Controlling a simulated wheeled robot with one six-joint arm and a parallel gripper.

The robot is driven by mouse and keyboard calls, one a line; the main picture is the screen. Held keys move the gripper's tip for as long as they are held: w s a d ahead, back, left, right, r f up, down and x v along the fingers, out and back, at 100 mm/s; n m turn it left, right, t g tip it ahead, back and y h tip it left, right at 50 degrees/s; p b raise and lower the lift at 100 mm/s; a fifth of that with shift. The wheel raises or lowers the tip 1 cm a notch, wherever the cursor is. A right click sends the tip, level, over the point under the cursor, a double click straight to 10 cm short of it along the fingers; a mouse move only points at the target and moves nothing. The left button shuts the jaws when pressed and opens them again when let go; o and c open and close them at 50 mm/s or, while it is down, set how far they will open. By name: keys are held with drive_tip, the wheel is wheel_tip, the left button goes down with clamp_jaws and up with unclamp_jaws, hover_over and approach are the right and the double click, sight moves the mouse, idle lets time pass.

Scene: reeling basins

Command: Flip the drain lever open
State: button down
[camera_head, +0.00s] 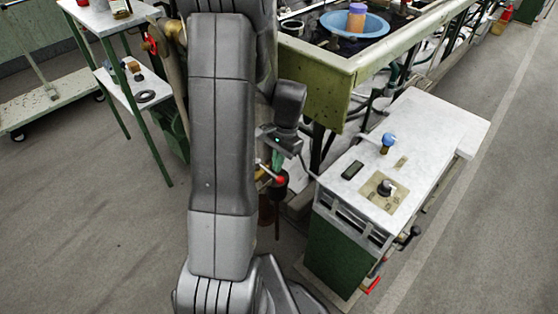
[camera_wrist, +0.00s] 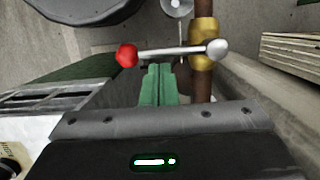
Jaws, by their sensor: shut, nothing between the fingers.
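The drain lever is a silver bar with a red ball knob (camera_wrist: 127,55) at its left end in the wrist view. Its right end meets a rounded silver hub (camera_wrist: 217,48) beside a brass valve body (camera_wrist: 203,32) on a brown pipe (camera_wrist: 201,88). The bar lies crosswise to the pipe. My gripper (camera_wrist: 158,68) has green fingers closed together with nothing between them. The fingertips are just below the bar in the picture, between knob and hub; I cannot tell if they touch it. In the head view the red knob (camera_head: 281,180) shows just below my gripper (camera_head: 277,162).
A white-topped green cabinet (camera_head: 425,125) with knobs and a blue ball stands right of my gripper. The green basin frame (camera_head: 318,78) is above, holding a blue bowl (camera_head: 372,24). A small table (camera_head: 95,18) stands at left. Open floor (camera_head: 90,230) lies at lower left.

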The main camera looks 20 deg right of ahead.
drive_tip(key=shift+s+a+m+p, duration=0.25)
drive_tip(key=shift+a+m+p, duration=0.05)
drive_tip(key=shift+m, duration=0.3)
drive_tip(key=m, duration=0.1)
drive_tip(key=s+a+m+t+p, duration=0.1)
drive_tip(key=m, duration=0.1)
drive_tip(key=shift+a+r+p, duration=0.1)
drive_tip(key=shift+a+p, duration=0.2)
drive_tip(key=w+a+m+t+h+p, duration=0.1)
drive_tip(key=a+m+t+p, duration=0.1)
drive_tip(key=a+m+p, duration=0.5)
drive_tip(key=shift+w+a+m+h+p, duration=0.25)
drive_tip(key=shift+m+p, duration=1.25)
drive_tip(key=shift+m, duration=2.1)
drive_tip(key=shift+w+d, duration=0.1)
drive_tip(key=shift+w, duration=0.05)
